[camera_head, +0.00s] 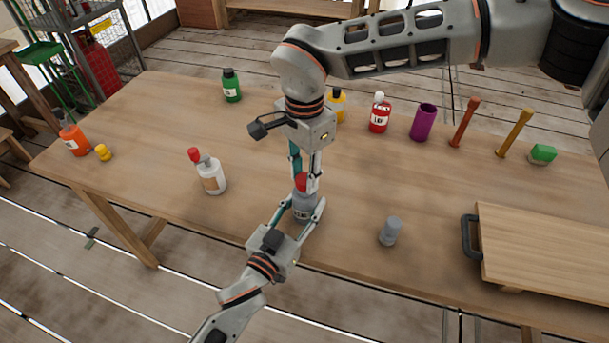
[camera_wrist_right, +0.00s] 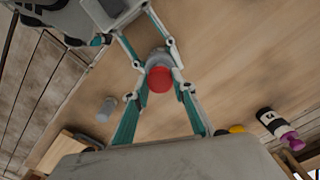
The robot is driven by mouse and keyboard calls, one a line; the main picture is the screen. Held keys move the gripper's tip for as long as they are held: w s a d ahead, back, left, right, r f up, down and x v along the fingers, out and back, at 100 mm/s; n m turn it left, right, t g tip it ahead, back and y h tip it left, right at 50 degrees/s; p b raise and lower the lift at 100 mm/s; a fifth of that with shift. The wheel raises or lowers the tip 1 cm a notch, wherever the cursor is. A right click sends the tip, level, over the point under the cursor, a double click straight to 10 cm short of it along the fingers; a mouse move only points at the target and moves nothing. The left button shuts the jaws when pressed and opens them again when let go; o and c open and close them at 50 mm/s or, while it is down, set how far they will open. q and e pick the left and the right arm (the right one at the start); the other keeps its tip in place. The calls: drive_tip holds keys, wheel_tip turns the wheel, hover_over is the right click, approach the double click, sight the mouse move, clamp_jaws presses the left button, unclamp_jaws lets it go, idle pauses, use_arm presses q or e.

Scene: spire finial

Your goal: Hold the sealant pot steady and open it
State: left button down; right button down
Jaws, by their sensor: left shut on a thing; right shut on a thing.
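The sealant pot (camera_head: 302,213) is a small grey pot with a label and a red lid (camera_head: 301,180). It stands near the front edge of the table. My left gripper (camera_head: 306,203) comes from the front and is shut around the pot's body. My right gripper (camera_head: 306,183) points down from above and is shut on the red lid. The right wrist view looks down on the red lid (camera_wrist_right: 159,80) between my right fingers, with the grey body (camera_wrist_right: 158,57) partly hidden behind it. The lid appears to sit on the pot; whether it has turned I cannot tell.
A grey cylinder (camera_head: 390,232) and a handled wooden board (camera_head: 545,250) are to the right. A white red-capped bottle (camera_head: 211,175) stands to the left. Several bottles and sticks, plus a purple cup (camera_head: 423,122), line the back. The wooden table (camera_head: 150,130) has clear patches between.

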sight(304, 178)
drive_tip(key=shift+r, duration=2.05)
use_arm(q)
drive_tip(key=c, duration=1.2)
unclamp_jaws()
drive_tip(key=shift+c, duration=0.2)
